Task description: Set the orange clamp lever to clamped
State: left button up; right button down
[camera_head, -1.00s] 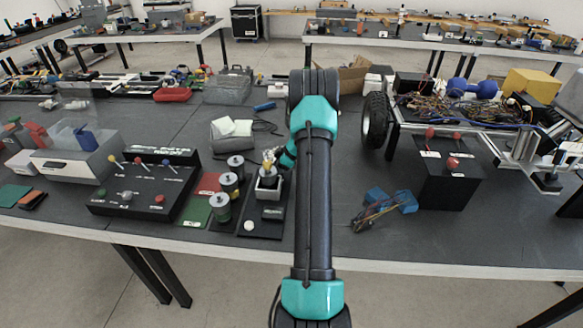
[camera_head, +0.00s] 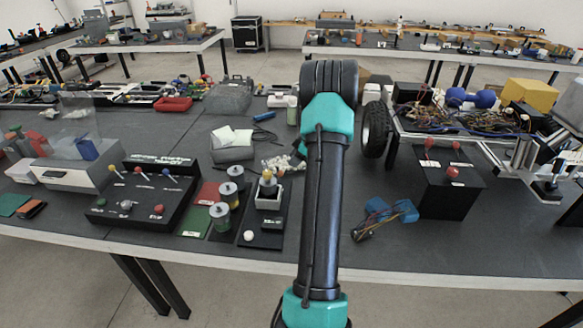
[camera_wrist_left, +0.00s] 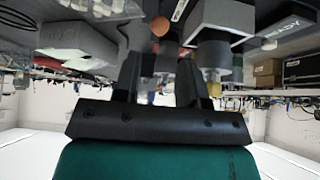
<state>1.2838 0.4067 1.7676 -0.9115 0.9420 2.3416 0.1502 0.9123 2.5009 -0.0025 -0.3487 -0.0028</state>
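The orange clamp lever shows as a round orange knob (camera_wrist_left: 160,27) in the left wrist view, beyond my fingers and beside a grey block (camera_wrist_left: 222,14). That block belongs to a small fixture (camera_head: 268,196) with a yellow knob on top, on a black base in the head view. I cannot make out the lever's position clearly. My left gripper (camera_wrist_left: 155,78) is open and empty, its two dark fingers apart, with no contact visible. In the head view it is hidden behind my arm, right of the fixture. My right gripper is out of view.
Several grey cylinders (camera_head: 221,217) stand left of the fixture. A black panel (camera_head: 148,200) with coloured levers is farther left. Crumpled white material (camera_head: 290,163) lies behind the fixture. A wheel (camera_head: 375,130) and a black box with red knobs (camera_head: 447,190) stand right.

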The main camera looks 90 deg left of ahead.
pick_arm(q)
jog(key=v, duration=0.5)
jog(key=shift+w+r, duration=0.15)
